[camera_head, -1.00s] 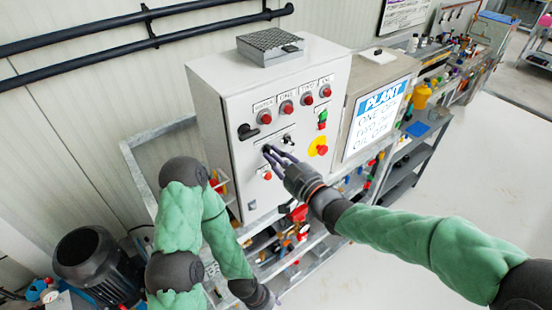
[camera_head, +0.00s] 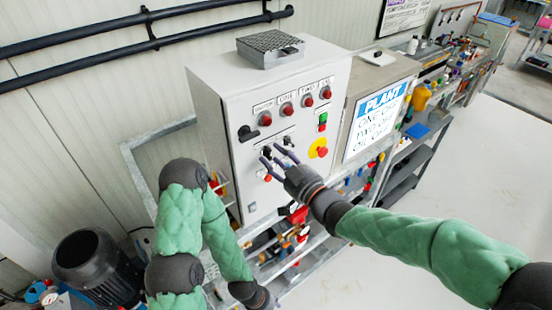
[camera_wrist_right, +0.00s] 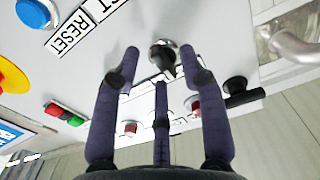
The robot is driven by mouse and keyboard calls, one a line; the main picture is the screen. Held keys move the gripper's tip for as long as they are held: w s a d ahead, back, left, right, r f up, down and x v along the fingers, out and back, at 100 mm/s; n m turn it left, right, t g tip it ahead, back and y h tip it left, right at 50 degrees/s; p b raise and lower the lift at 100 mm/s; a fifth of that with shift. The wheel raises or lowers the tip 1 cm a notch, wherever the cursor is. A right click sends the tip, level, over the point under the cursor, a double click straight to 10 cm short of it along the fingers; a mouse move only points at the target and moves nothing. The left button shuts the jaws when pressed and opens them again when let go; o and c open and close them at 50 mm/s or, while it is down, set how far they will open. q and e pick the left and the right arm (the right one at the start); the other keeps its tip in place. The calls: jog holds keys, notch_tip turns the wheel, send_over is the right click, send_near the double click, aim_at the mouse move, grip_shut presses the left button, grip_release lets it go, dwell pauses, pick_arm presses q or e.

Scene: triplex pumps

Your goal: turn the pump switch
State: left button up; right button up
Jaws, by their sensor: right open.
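The control cabinet (camera_head: 240,185) is grey with a row of red lamps along its top. A black pump switch (camera_wrist_right: 163,56) on a round metal base shows in the right wrist view, between the spread fingertips. Whether any finger touches the switch, I cannot tell.
A black handle (camera_head: 247,133) sits left of the switch. A red emergency button (camera_head: 322,152) on a yellow plate and a green-red button pair (camera_head: 322,120) are to the right. A blue button (camera_wrist_right: 33,13) shows in the wrist view. A sign box (camera_head: 378,110) stands beside the cabinet.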

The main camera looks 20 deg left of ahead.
jog(key=v, duration=1.2)
dwell(0.3)
